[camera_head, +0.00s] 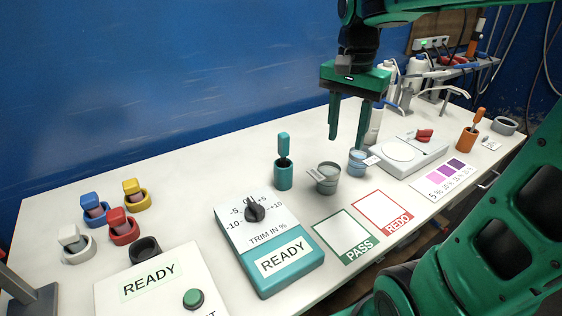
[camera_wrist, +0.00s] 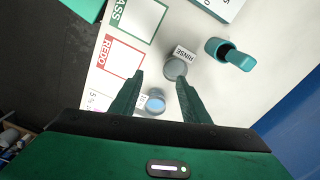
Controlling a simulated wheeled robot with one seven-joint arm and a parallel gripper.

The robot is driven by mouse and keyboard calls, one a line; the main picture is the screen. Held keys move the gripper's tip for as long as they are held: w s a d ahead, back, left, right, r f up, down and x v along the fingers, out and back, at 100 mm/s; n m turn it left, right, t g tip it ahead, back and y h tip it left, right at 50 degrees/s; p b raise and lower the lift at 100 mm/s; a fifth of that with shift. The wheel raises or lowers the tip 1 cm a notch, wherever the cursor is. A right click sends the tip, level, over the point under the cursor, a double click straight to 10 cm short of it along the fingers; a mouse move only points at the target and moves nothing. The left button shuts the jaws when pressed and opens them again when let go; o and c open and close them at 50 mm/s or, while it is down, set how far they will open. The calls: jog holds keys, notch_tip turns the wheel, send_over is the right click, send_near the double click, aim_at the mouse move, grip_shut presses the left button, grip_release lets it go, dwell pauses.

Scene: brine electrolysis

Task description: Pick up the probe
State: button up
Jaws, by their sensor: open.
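A teal probe-like stick (camera_head: 284,146) with a thick handle stands upright in a teal holder (camera_head: 283,177), left of my gripper. In the wrist view the teal handle (camera_wrist: 240,60) leans out of its holder (camera_wrist: 214,46) at the right. Which one the task means, I cannot tell. My gripper (camera_head: 347,142) is open and empty, pointing down above the table. Its fingers (camera_wrist: 160,78) reach over two small cups in the wrist view.
A grey cup (camera_head: 325,180) and a cup of blue liquid (camera_head: 357,163) stand close below my gripper. The teal trim box (camera_head: 268,250) is in front, with PASS (camera_head: 345,235) and REDO (camera_head: 384,212) mats beside it. A white scale (camera_head: 410,150) lies to the right.

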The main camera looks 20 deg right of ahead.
aim_at(284, 134)
jog(key=w+a+r+m, duration=0.1)
jog(key=w+a, duration=0.2)
jog(key=w+a+r+m, duration=0.1)
jog(key=w+a+r, duration=0.1)
jog(key=w+a, duration=0.2)
jog(key=w+a+r+m, duration=0.1)
jog(key=w+a, duration=0.2)
jog(key=shift+w+a+r+m, duration=0.15)
jog(key=shift+a+r+m, duration=0.1)
jog(key=shift+a+m, duration=0.05)
jog(key=shift+a+f, duration=0.1)
jog(key=shift+f, duration=0.2)
notch_tip(284, 134, down, 10)
jog(key=shift+f, duration=0.1)
jog(key=shift+c, duration=0.3)
grip_shut()
